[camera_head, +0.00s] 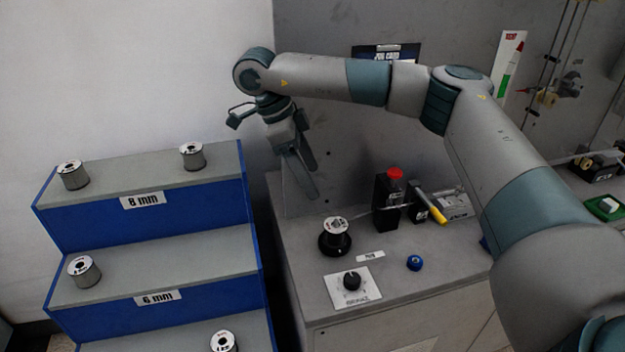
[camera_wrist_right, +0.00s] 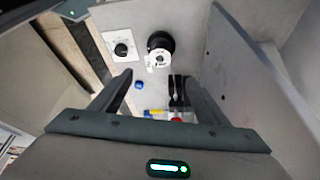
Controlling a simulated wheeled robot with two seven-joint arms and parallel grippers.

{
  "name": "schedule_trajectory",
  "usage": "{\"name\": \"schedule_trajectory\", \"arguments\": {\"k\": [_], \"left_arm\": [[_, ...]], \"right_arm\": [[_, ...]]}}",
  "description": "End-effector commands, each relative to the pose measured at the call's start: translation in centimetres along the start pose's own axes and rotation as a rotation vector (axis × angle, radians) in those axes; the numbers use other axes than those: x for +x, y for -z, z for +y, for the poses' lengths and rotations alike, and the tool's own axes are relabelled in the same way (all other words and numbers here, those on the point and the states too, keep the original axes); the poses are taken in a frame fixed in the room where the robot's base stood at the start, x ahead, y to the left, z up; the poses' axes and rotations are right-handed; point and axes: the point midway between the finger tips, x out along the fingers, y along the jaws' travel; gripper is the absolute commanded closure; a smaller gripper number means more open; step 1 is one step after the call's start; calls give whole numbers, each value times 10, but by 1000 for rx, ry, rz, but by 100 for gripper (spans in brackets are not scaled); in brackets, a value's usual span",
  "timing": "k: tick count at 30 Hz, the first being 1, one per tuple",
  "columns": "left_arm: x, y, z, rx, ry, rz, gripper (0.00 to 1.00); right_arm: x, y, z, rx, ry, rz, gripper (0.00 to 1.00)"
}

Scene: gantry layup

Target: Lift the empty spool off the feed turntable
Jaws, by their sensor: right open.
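A spool (camera_head: 335,225) with a pale top flange stands on the black feed turntable (camera_head: 334,246) on the grey cabinet top. I cannot tell from its side whether it carries wire. In the right wrist view the spool (camera_wrist_right: 158,58) and the black turntable (camera_wrist_right: 161,39) show beyond the fingertips. My right gripper (camera_head: 308,188) is open and empty, above and to the left of the spool, fingers pointing down. It also shows in the right wrist view (camera_wrist_right: 157,77), its two fingers wide apart. My left gripper is not in view.
A blue stepped rack (camera_head: 150,245) at left bears several spools (camera_head: 193,156). On the cabinet (camera_head: 440,270) are a dial plate (camera_head: 352,290), a blue knob (camera_head: 415,263), a black box with a red button (camera_head: 395,174) and a yellow-handled tool (camera_head: 432,208). A grey panel stands behind.

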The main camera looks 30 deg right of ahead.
Motion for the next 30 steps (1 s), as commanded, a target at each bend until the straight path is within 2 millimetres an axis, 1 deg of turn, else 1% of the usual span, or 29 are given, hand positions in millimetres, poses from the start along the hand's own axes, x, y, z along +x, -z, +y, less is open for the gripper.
{"name": "schedule_trajectory", "arguments": {"k": [5,11,17,21,25,30], "left_arm": [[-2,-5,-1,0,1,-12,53],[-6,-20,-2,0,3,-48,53],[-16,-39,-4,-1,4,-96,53],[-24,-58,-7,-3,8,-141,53],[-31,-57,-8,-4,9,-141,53],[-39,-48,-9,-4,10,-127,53]], "right_arm": [[5,0,0,0,-1,0,31],[21,1,0,0,-2,1,31],[49,2,0,0,-3,2,31],[72,1,1,0,-3,1,31],[93,2,1,0,-4,2,31],[121,1,1,0,-3,2,31]]}}
